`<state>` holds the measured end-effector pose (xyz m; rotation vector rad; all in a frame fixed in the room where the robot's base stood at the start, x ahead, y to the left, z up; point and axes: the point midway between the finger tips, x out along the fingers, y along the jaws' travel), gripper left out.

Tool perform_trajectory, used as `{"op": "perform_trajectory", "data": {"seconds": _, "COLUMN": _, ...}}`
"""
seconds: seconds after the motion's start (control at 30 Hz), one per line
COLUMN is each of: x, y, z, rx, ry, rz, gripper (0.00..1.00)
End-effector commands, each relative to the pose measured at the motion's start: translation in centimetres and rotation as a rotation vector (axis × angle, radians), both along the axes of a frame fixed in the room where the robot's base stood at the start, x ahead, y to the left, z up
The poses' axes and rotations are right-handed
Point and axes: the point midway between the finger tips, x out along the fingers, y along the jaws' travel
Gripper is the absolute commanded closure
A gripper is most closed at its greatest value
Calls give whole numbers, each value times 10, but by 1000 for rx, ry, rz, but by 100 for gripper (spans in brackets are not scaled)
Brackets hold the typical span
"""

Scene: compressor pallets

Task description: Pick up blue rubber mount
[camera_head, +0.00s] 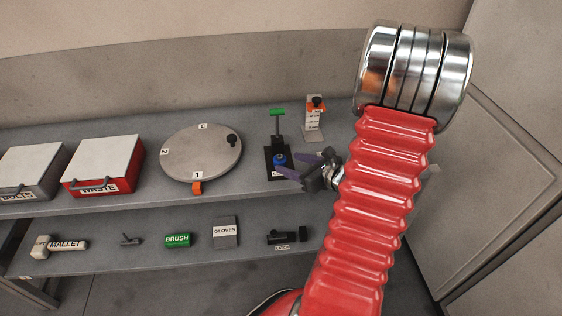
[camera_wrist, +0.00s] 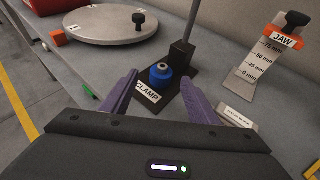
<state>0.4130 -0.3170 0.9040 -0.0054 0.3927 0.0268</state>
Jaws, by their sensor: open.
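The blue rubber mount (camera_head: 280,160) is a small round blue piece with a dark centre. It sits on the black base of the clamp stand (camera_head: 277,142), beside its post. In the wrist view the blue rubber mount (camera_wrist: 161,74) lies ahead of the fingers, between their lines, on the base labelled CLAMP (camera_wrist: 148,92). My gripper (camera_head: 292,168) is open, with purple fingers, just right of and close to the mount in the head view. In the wrist view my gripper (camera_wrist: 160,92) has nothing between its fingers.
A round numbered turntable (camera_head: 201,153) is left of the clamp. A JAW gauge (camera_head: 314,119) stands behind, to the right. A red WASTE box (camera_head: 103,164) and a grey BOLTS box (camera_head: 31,172) stand further left.

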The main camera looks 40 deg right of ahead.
Motion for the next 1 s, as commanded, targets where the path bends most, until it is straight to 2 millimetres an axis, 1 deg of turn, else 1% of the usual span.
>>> {"op": "perform_trajectory", "data": {"seconds": 0.3, "x": 34, "y": -2, "z": -16, "rx": 2, "ry": 0, "rz": 4, "gripper": 45}}
{"op": "perform_trajectory", "data": {"seconds": 0.4, "x": 42, "y": -1, "z": -20, "rx": 0, "ry": 0, "rz": 3, "gripper": 45}}
{"op": "perform_trajectory", "data": {"seconds": 0.53, "x": 45, "y": -2, "z": -21, "rx": -1, "ry": 0, "rz": 1, "gripper": 45}}
{"op": "perform_trajectory", "data": {"seconds": 1.0, "x": 45, "y": -1, "z": -21, "rx": 0, "ry": 0, "rz": 1, "gripper": 45}}
